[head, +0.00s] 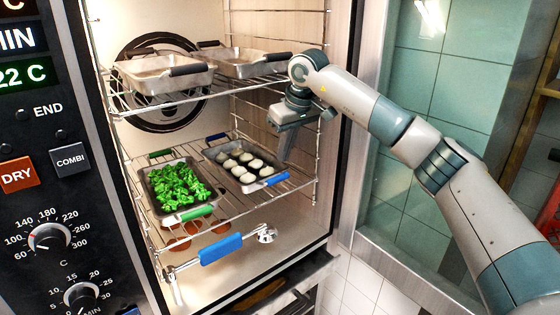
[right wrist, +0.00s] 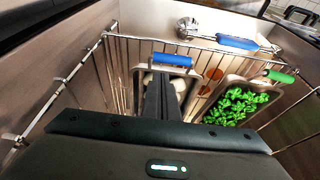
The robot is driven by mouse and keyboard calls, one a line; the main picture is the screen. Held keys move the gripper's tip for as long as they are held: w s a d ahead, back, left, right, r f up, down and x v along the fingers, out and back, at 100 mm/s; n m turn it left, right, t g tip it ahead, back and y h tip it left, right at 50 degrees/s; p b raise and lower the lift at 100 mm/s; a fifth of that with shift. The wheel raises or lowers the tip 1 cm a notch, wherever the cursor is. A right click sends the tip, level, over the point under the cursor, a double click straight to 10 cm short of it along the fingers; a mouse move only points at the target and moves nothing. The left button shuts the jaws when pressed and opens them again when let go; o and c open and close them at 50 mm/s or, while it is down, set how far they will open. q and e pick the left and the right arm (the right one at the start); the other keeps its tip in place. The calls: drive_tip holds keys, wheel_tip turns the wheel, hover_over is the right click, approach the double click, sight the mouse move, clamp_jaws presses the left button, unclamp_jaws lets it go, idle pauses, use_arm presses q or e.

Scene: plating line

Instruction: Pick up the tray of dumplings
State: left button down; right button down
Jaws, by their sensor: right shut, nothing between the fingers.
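The tray of dumplings (head: 244,183) sits on the lower oven rack, at the right, with pale round dumplings (head: 248,161) in it. It has a blue handle at its front right (head: 277,180) and another at its back. My right gripper (head: 283,158) is shut and empty, pointing down over the tray's right side. In the right wrist view the shut fingers (right wrist: 162,112) hide much of the tray, and its blue handle (right wrist: 172,60) shows beyond them. I cannot tell whether the fingertips touch the tray. My left gripper is not in view.
A tray of green vegetables (head: 178,188) with green handles sits left of the dumplings. Two trays with dark handles (head: 163,77) stand on the upper rack (head: 215,93), close above. A blue-gripped metal bar (head: 221,249) is at the oven's front. The control panel (head: 60,160) borders the left.

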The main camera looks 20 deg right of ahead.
drive_tip(key=p+x, duration=0.1)
drive_tip(key=x, duration=0.3)
drive_tip(key=shift+p+x, duration=0.3)
drive_tip(key=shift+x, duration=0.55)
drive_tip(key=shift+s, duration=0.1)
